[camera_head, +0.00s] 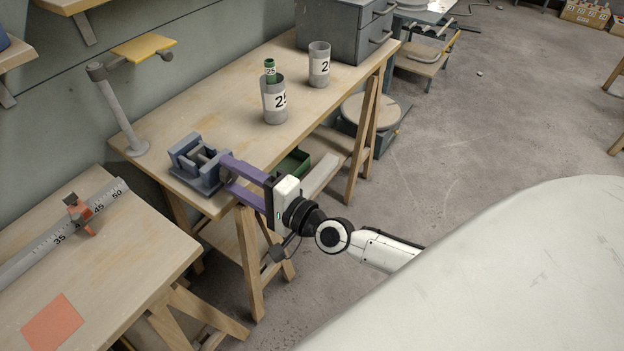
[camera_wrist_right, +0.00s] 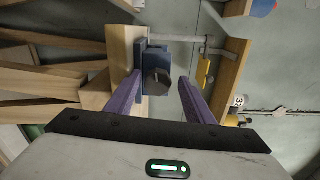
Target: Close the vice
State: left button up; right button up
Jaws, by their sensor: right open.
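The vice (camera_head: 187,172) is blue-grey and sits on the near left corner of the long wooden workbench. In the right wrist view the knob lies between the open fingers, and contact cannot be told. My left gripper is not in view.
A grey cup (camera_head: 274,104) holding a green tube and another grey cup (camera_head: 319,66) stand further back on the workbench (camera_head: 225,120). A lower table with a ruler (camera_head: 40,245) is at the left.

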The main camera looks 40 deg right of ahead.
jog(key=n, duration=0.1)
jog(key=n+p, duration=0.1)
jog(key=n, duration=0.3)
jog(key=shift+d+f, duration=0.1)
jog(key=shift+d, duration=0.15)
jog(key=n+p, duration=0.1)
jog(key=n, duration=0.3)
jog(key=shift+n+p, duration=0.3)
jog(key=shift+p, duration=0.05)
jog(key=n+p, duration=0.1)
jog(key=n, duration=0.7)
jog(key=shift+n, duration=0.3)
jog(key=shift+f+n, duration=0.1)
jog(key=shift+n, duration=0.4)
jog(key=v, duration=1.1)
jog(key=s+a+f+g+y, duration=0.25)
jog(key=s+a+f, duration=0.3)
jog(key=a, duration=0.35)
jog(key=s+d+f+m+g+h+b, duration=0.1)
jog(key=s+d+f+g+h, duration=0.1)
jog(key=s+f, duration=0.3)
jog(key=s+d+f+m+g+h, duration=0.1)
jog(key=s+d+f+g+h, duration=0.2)
jog(key=f, duration=0.5)
jog(key=shift+s+d+g+h+b, duration=0.15)
jog(key=shift+s+g+h+b, duration=0.4)
jog(key=shift+s, duration=0.4)
jog(key=shift+f, duration=0.15)
